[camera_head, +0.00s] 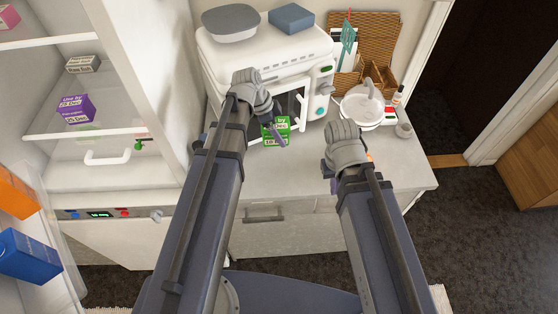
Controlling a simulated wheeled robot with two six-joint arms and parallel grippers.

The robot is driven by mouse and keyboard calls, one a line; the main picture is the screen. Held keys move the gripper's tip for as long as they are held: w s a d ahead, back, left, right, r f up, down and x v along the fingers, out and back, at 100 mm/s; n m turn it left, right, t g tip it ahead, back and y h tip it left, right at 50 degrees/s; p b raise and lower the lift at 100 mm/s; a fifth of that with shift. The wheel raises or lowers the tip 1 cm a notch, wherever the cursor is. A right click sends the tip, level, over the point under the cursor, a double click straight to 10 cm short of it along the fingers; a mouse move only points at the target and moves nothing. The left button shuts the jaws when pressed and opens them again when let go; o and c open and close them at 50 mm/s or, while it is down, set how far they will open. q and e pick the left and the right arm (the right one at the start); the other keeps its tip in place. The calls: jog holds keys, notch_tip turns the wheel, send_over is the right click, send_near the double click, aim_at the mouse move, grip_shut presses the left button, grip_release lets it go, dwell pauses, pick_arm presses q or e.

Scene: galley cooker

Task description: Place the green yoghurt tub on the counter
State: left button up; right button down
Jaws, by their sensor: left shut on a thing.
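The green yoghurt tub (284,126) is in the middle of the head view, in front of the white microwave and over the back part of the counter (290,180). My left gripper (277,130) is shut on the tub, with a dark finger across its front. I cannot tell whether the tub's base touches the counter. My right gripper (345,170) is over the right part of the counter, apart from the tub. Its wrist hides most of its fingers, so its opening does not show clearly.
The white microwave (265,60) stands behind the tub. An open fridge (100,150) with several cartons is at left. The counter's front middle looks clear.

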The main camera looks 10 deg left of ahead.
pick_arm(q)
notch_tip(320, 180, down, 7)
jog(key=b, duration=0.6)
jog(key=shift+f, duration=0.15)
notch_tip(320, 180, down, 4)
jog(key=b, duration=0.4)
jog(key=shift+f, duration=0.2)
jog(key=shift+f+b, duration=0.2)
jog(key=shift+b, duration=0.2)
jog(key=o, duration=1.5)
jog(key=shift+o, duration=0.2)
jog(key=shift+r, duration=0.15)
